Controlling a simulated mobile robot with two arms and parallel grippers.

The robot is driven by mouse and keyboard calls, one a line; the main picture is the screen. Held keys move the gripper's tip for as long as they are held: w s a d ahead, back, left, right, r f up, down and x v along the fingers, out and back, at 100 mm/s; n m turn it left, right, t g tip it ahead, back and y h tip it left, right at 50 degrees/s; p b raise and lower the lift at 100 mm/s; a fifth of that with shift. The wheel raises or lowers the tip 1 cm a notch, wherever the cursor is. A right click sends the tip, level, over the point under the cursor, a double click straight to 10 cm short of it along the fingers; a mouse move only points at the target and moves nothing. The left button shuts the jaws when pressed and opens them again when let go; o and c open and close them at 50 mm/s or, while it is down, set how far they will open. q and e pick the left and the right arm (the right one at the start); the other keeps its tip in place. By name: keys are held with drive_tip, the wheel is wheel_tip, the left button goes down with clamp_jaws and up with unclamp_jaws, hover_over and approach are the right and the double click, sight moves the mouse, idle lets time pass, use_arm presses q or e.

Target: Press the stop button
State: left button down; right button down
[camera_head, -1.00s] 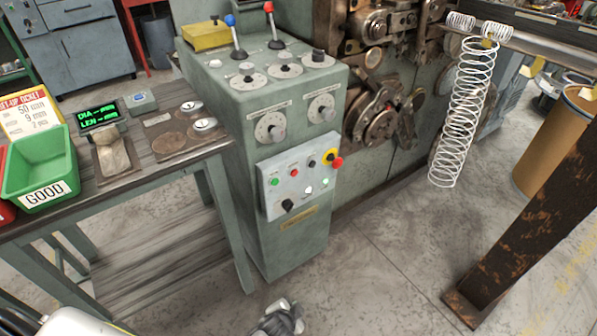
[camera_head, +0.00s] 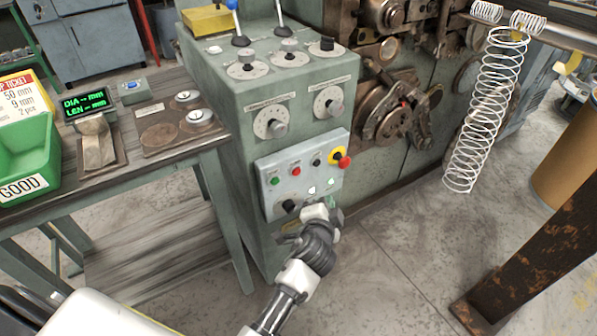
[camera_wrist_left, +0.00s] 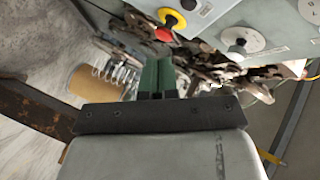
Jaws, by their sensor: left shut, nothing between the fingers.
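The grey button panel (camera_head: 303,174) is on the front of the green machine. It carries a small red button (camera_head: 296,170), a small green button (camera_head: 274,180) and a red mushroom button (camera_head: 344,162) on a yellow ring. The mushroom button also shows near the top of the left wrist view (camera_wrist_left: 164,34). My left gripper (camera_head: 334,204) is in front of the panel's lower right part, below the mushroom button. Its green fingers (camera_wrist_left: 157,78) are shut and empty. My left wrist hides the panel's lower edge. Contact with the panel cannot be told. My right gripper is not in view.
A bench with a green bin (camera_head: 28,160) and a green-lit display (camera_head: 85,104) stands left of the machine. A wire coil (camera_head: 485,110) hangs at the right. A rusty post (camera_head: 530,245) stands on the right. The floor between machine and post is clear.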

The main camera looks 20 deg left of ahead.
sight(297, 172)
use_arm(q)
drive_tip(key=shift+a, duration=0.1)
drive_tip(key=w+a+p, duration=0.1)
drive_tip(key=w+a, duration=0.4)
drive_tip(key=a, duration=0.1)
drive_tip(key=shift+w+a, duration=0.2)
drive_tip(key=shift+a, duration=0.2)
idle(2.1)
drive_tip(key=shift+w+a, duration=0.25)
drive_tip(key=shift+a, duration=0.1)
drive_tip(key=shift+w+a, duration=0.2)
drive_tip(key=shift+a, duration=0.1)
idle(0.8)
drive_tip(key=shift+d, duration=0.1)
drive_tip(key=shift+s+d, duration=0.5)
drive_tip(key=shift+d, duration=0.05)
